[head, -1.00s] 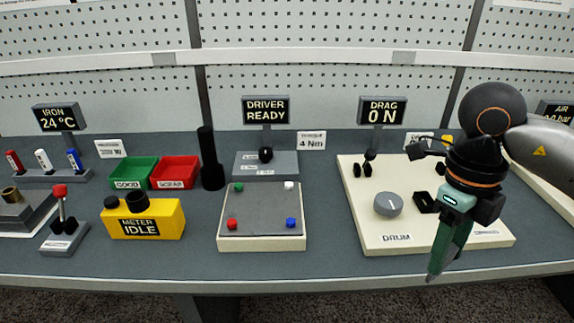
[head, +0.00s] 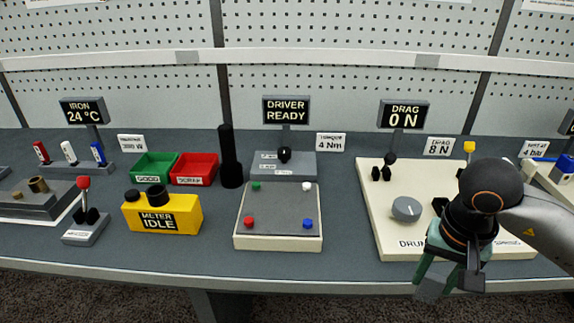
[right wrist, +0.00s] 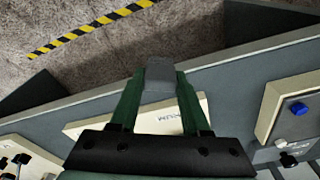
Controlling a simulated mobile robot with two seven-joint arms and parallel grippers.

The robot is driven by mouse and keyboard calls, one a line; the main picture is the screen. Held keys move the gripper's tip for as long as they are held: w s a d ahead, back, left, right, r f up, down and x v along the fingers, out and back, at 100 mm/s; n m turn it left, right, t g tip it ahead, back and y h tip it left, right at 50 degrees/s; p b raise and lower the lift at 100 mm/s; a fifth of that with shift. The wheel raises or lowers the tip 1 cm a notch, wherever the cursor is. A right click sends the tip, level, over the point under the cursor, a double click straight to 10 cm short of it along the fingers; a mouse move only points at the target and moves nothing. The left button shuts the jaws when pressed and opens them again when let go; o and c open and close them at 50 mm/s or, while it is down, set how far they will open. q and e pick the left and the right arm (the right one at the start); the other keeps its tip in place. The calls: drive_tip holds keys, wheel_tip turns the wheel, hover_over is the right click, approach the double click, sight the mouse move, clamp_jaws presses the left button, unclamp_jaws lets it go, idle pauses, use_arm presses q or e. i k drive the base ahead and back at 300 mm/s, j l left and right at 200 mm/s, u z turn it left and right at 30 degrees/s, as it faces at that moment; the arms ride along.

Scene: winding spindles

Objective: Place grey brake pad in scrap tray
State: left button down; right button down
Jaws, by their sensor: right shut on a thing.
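My right gripper (head: 450,283) is at the right, over the front edge of the bench before the drum board. In the right wrist view its green fingers (right wrist: 158,88) are shut on a small grey block, the grey brake pad (right wrist: 160,76). The pad is held at the fingertips, clear of the bench surface. The red scrap tray (head: 190,181) stands at the left middle of the bench, far left of this gripper. I see nothing in it. My left gripper is not in view.
The green GOOD tray (head: 150,180) stands left of the scrap tray, and a black post (head: 229,158) right of it. The yellow meter (head: 165,216) is in front. The driver plate (head: 280,215) lies between my gripper and the trays. The drum board (head: 375,215) is under my arm.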

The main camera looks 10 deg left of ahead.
sight(196, 169)
drive_tip(key=k, duration=0.4)
drive_tip(key=k+u, duration=0.15)
drive_tip(key=u, duration=0.25)
drive_tip(key=k+u, duration=0.1)
drive_tip(key=u, duration=0.3)
drive_tip(key=i+j+u, duration=0.15)
drive_tip(key=u, duration=0.2)
drive_tip(key=i+j+u, duration=0.2)
drive_tip(key=j+u, duration=0.15)
drive_tip(key=i+j, duration=0.55)
